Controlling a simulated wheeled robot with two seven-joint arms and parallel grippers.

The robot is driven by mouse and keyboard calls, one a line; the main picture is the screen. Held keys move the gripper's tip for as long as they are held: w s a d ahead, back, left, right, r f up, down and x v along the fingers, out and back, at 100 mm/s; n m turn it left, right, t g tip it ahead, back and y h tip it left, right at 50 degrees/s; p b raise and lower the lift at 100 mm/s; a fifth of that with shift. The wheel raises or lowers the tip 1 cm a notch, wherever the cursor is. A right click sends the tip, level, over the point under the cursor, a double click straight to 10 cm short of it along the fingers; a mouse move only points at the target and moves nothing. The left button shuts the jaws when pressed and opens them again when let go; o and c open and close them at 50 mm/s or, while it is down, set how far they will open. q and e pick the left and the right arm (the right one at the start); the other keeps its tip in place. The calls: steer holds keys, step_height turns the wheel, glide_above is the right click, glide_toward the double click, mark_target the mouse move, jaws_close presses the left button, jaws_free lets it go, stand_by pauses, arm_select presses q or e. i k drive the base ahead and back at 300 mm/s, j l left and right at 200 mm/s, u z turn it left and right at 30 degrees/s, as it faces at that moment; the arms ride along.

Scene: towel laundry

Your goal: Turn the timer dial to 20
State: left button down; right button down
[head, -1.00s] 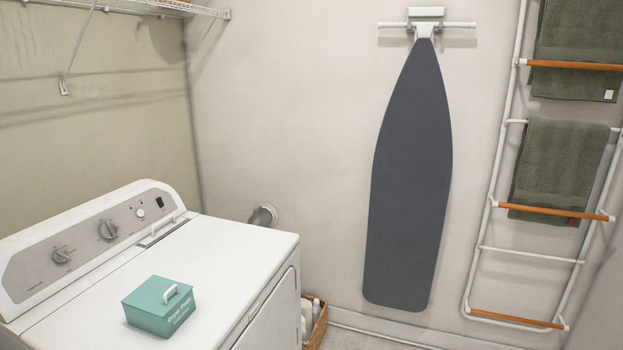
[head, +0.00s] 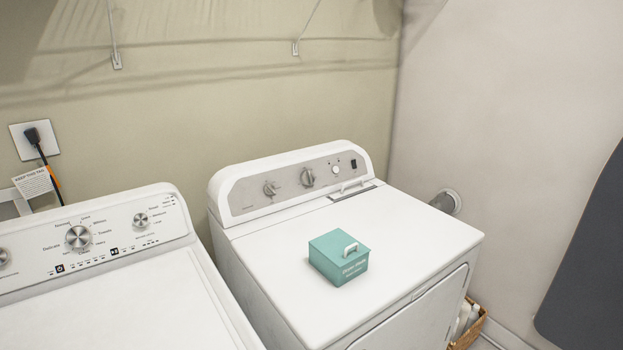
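Which dial is the timer dial cannot be told, as the markings are too small to read. Neither of my grippers shows in the head view.
A teal lidded box (head: 338,258) sits on the dryer top. A wicker basket (head: 470,326) with bottles stands on the floor to the dryer's right. A wall outlet (head: 35,139) with a plugged cord is at the left. A dark ironing board (head: 590,270) hangs at the right edge.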

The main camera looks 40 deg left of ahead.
mark_target(306, 178)
steer(key=u, duration=0.35)
steer(key=i+l+u, duration=0.2)
steer(key=l, duration=0.15)
steer(key=i+l+u, duration=0.2)
steer(key=l, duration=0.15)
steer(key=l+u, duration=0.25)
steer(key=l, duration=0.15)
steer(key=i+l+u, duration=0.2)
steer(key=l, duration=0.2)
steer(key=k, duration=0.1)
